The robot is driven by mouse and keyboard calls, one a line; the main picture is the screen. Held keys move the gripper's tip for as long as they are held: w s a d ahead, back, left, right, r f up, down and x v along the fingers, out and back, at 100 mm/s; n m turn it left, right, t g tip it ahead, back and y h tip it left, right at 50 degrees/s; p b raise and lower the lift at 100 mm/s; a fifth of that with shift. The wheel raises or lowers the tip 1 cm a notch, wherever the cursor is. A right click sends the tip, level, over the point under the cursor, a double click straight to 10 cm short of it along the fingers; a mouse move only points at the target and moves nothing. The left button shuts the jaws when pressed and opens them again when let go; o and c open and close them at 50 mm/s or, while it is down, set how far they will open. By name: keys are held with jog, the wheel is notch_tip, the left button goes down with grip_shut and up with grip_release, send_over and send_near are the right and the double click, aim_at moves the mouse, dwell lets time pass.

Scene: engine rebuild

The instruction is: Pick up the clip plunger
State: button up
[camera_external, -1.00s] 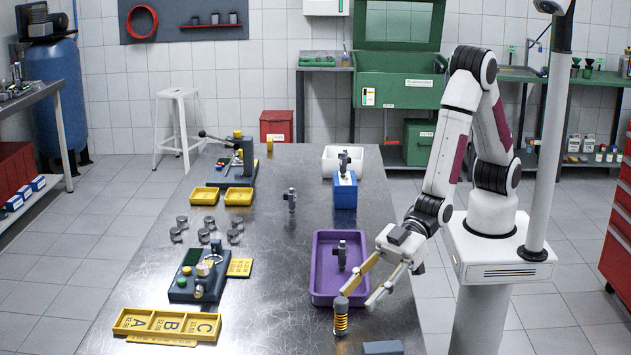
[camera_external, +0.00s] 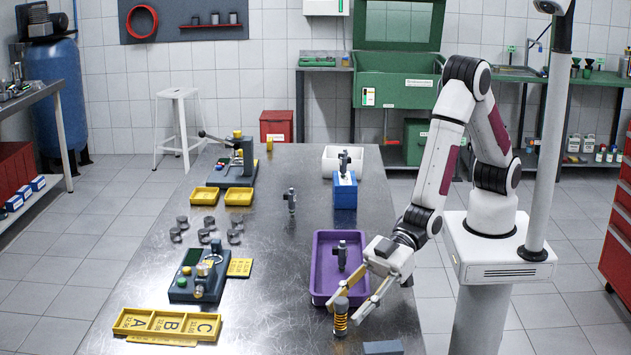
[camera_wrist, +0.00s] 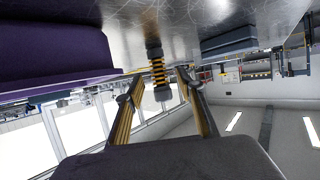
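The clip plunger is most likely the upright part with black and yellow bands and a grey top (camera_external: 341,318), standing on the metal table in front of the purple tray. In the wrist view, the banded plunger (camera_wrist: 159,73) appears between the fingertips, mostly beyond them. My gripper (camera_external: 346,307) is open, its two fingers slanting down on either side of the plunger's upper part in the outside view. The wrist view also shows my gripper (camera_wrist: 159,84) with a gap between its fingers and nothing held. I cannot tell whether a finger touches the plunger.
The purple tray (camera_external: 317,262) holds a dark upright part, close behind my gripper. A dark grey block (camera_external: 383,347) lies at the table's front edge. A yellow A-B-C tray (camera_external: 167,323) and a green-grey device (camera_external: 195,282) are at left. The table between is clear.

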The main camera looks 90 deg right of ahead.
aim_at(341, 317)
jog(key=shift+x, duration=1.35)
grip_shut()
